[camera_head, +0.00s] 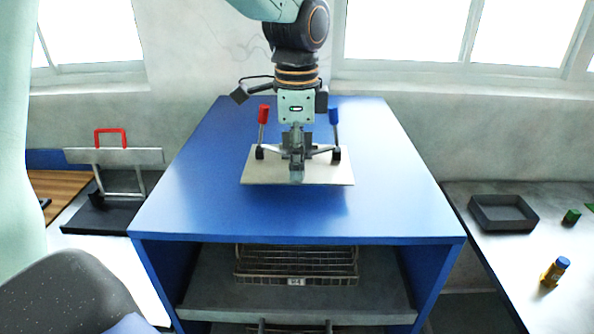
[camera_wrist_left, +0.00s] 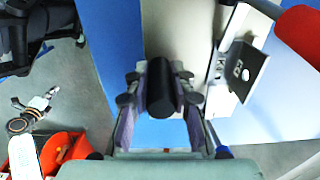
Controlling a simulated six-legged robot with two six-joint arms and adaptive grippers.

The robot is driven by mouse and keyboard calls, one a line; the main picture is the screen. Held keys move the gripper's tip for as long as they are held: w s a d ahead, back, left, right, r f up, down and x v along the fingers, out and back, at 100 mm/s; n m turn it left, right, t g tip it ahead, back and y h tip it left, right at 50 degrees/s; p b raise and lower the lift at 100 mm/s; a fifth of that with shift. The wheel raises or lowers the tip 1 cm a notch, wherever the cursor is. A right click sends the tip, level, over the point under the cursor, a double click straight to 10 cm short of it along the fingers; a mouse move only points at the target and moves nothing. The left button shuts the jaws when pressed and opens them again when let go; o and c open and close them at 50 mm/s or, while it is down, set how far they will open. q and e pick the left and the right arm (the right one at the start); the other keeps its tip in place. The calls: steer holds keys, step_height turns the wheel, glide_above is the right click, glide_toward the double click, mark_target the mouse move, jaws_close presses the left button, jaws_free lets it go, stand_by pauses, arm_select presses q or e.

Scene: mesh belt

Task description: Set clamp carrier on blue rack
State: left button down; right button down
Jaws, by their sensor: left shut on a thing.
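The clamp carrier (camera_head: 255,177) is a pale flat plate with a red-handled clamp on its left and a blue-handled clamp on its right. It is over the middle of the blue rack's top (camera_head: 210,205). A shadow shows below its front edge; I cannot tell whether it touches the top. My left gripper (camera_head: 296,165) comes down from above and is shut on the carrier's middle. In the left wrist view, a dark round grip (camera_wrist_left: 161,88) sits between its fingers. The red clamp handle (camera_wrist_left: 300,32) shows at upper right. My right gripper is not in view.
A wire basket (camera_head: 297,266) stands on the rack's shelf below. At left is a stand with a red handle (camera_head: 110,131). At right, a table holds a dark tray (camera_head: 503,212), a green item and a yellow bottle with a blue cap (camera_head: 555,271). The rack top around the carrier is clear.

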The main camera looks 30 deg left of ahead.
arm_select(q)
steer(key=shift+s+a+f, duration=0.1)
steer(key=shift+a+f, duration=0.05)
steer(key=shift+f, duration=0.45)
steer(key=shift+a+f, duration=0.1)
steer(key=shift+f, duration=0.85)
steer(key=shift+d, duration=0.4)
steer(key=shift+a+f, duration=0.1)
steer(key=shift+f, duration=0.1)
steer(key=c, duration=1.3)
jaws_free()
steer(key=shift+a, duration=0.2)
steer(key=shift+c, duration=0.2)
steer(key=shift+o, duration=1)
steer(key=shift+d, duration=0.15)
steer(key=shift+d, duration=0.1)
